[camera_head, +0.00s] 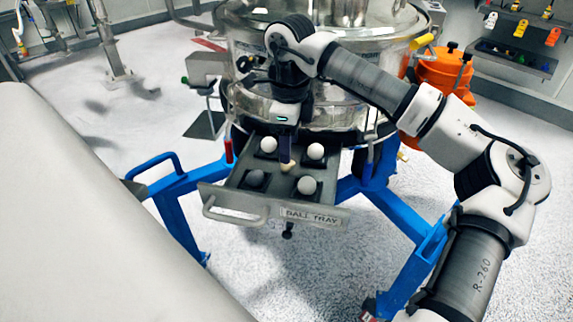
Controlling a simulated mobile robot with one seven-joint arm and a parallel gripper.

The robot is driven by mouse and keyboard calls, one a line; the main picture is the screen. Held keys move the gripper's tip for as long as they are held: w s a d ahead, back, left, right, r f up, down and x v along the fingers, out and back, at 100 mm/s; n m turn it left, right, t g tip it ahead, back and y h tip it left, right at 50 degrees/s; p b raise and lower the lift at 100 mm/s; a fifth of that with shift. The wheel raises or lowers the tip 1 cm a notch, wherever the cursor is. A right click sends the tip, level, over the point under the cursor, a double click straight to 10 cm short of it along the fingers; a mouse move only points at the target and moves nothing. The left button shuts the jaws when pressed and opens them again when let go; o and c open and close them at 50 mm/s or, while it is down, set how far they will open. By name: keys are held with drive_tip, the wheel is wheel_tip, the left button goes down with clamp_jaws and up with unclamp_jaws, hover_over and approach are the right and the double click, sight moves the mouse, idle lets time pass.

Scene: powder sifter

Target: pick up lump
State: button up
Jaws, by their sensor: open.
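My gripper (286,163) reaches down over the tray from the sifter side. Its fingers are open, and their tips are just above or at the lump. The fingers cover part of the lump. I cannot tell whether they touch it.
The steel sifter (350,115) stands close behind, on a blue frame (410,222). An orange container (445,70) stands at the back right.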

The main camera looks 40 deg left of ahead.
sight(286, 166)
drive_tip(key=f, duration=0.4)
drive_tip(key=shift+s+a+f, duration=0.1)
drive_tip(key=shift+a+f, duration=0.2)
drive_tip(key=shift+f, duration=0.05)
drive_tip(key=c, duration=1)
drive_tip(key=shift+c, duration=0.2)
drive_tip(key=shift+r, duration=0.15)
